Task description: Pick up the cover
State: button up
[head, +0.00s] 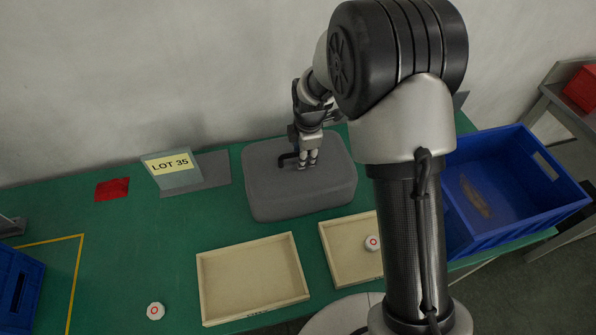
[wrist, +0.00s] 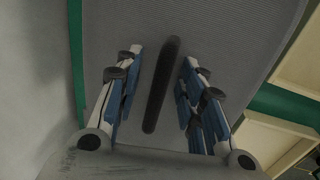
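The cover (head: 300,195) is a grey, rounded, box-like hood standing on the green table in the head view. A black bar handle (head: 287,157) is on its top. My gripper (head: 308,163) points down at the top of the cover, at the handle. In the wrist view the dark handle (wrist: 162,85) runs between the two blue-padded fingers of my gripper (wrist: 163,70), with a gap on each side. The gripper is open and holds nothing. I cannot tell whether the fingertips touch the cover's top. My arm hides some of the table right of the cover.
A LOT 35 sign (head: 171,167) stands left. Blue crates (head: 505,222) flank the table.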

jog(key=shift+r, duration=0.1)
grip_shut()
dwell(0.3)
